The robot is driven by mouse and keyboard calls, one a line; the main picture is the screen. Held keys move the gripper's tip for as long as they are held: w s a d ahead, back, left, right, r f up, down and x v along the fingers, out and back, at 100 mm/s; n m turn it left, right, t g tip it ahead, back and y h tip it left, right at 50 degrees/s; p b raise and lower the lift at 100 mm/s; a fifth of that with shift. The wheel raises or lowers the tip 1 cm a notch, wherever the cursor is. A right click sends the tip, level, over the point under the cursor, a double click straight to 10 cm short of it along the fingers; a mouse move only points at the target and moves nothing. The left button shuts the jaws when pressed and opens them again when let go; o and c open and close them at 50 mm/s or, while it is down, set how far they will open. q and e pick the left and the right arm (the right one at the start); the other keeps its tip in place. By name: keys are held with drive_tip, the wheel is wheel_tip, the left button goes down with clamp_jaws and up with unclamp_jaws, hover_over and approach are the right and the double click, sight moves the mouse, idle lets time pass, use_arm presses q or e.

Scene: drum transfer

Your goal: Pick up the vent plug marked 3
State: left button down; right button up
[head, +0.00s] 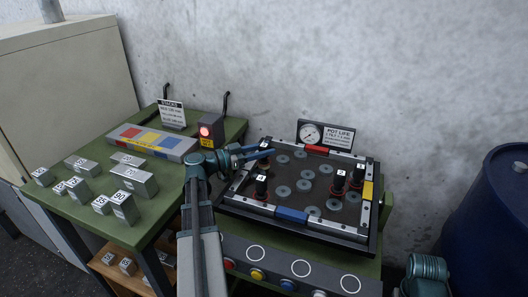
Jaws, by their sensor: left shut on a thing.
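My left gripper (264,154) reaches over the upper left corner of the framed dark tray (312,235). It is shut on a dark vent plug (265,143) with a small white label, partly hidden by the fingers; its number is too small to read surely. Another black vent plug (262,187) with a white label and a reddish base stands at the tray's left side. Two more labelled plugs, one (338,184) and a farther one (356,179), stand close together at the right side. Their numbers are hard to read. My right gripper is out of view.
Several grey discs (304,185) lie across the tray. A gauge with a POT LIFE sign (325,135) stands behind it. On the green table (150,225) at left are numbered metal blocks (134,180), a coloured panel (150,142) and a red lamp box (210,131). A blue drum (490,220) stands right.

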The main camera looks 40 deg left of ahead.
sight(263, 146)
use_arm(q)
drive_tip(key=shift+r+p, duration=0.4)
drive_tip(key=shift+r, duration=0.05)
drive_tip(key=r+p, duration=0.3)
drive_tip(key=shift+s+d, duration=0.1)
drive_tip(key=shift+s, duration=0.3)
drive_tip(key=s, duration=0.5)
drive_tip(key=s+d, duration=0.1)
drive_tip(key=s, duration=0.4)
drive_tip(key=s+r+p, duration=0.1)
drive_tip(key=s, duration=0.4)
drive_tip(key=shift+d, duration=0.3)
